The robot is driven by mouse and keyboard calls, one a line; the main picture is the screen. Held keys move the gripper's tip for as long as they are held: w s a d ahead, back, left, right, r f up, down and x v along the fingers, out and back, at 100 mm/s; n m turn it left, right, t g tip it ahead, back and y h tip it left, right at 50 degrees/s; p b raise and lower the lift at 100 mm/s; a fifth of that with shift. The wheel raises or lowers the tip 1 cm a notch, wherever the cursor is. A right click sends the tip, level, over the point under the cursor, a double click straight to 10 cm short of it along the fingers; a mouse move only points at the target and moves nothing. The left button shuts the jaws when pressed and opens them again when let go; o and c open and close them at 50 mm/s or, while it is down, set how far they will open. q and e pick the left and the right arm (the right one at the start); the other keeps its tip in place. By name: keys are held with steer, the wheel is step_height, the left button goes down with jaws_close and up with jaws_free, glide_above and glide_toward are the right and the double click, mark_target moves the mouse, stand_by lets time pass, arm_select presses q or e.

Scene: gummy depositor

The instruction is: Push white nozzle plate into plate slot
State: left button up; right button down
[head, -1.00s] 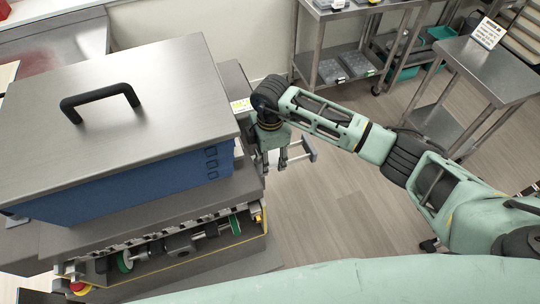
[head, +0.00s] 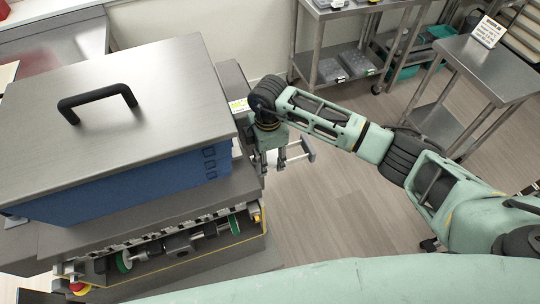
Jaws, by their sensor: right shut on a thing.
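The depositor has a grey metal lid (head: 150,95) with a black handle over a blue body (head: 130,188). My right gripper (head: 273,162) is at the machine's right side, pointing down, with its fingers beside a grey bar-shaped handle (head: 308,149) that sticks out to the right. It is shut on this handle, though the contact is partly hidden by the wrist. I cannot make out the white nozzle plate or its slot; the machine's side and my gripper cover that area. My left gripper is not in view.
A drive shaft with green wheels (head: 124,262) and a red knob (head: 76,286) lie along the machine's near side. A steel side table (head: 480,70) stands at the right and a steel rack (head: 345,50) at the back. The floor between is clear.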

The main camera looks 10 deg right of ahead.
mark_target(310, 143)
steer(key=shift+s+a+f, duration=0.15)
steer(key=shift+s+a, duration=0.3)
steer(key=shift+a, duration=0.4)
steer(key=shift+w+d, duration=0.15)
steer(key=shift+d, duration=0.25)
steer(key=shift+w+d, duration=0.25)
steer(key=shift+d, duration=0.65)
steer(key=shift+w+d+r, duration=0.1)
steer(key=shift+w+d, duration=0.2)
steer(key=shift+d, duration=1.75)
steer(key=shift+w+d+r, duration=0.1)
steer(key=shift+w+d, duration=0.2)
steer(key=shift+d, duration=1.8)
steer(key=shift+w+d, duration=0.3)
steer(key=shift+d, duration=1.75)
steer(key=shift+a, duration=0.15)
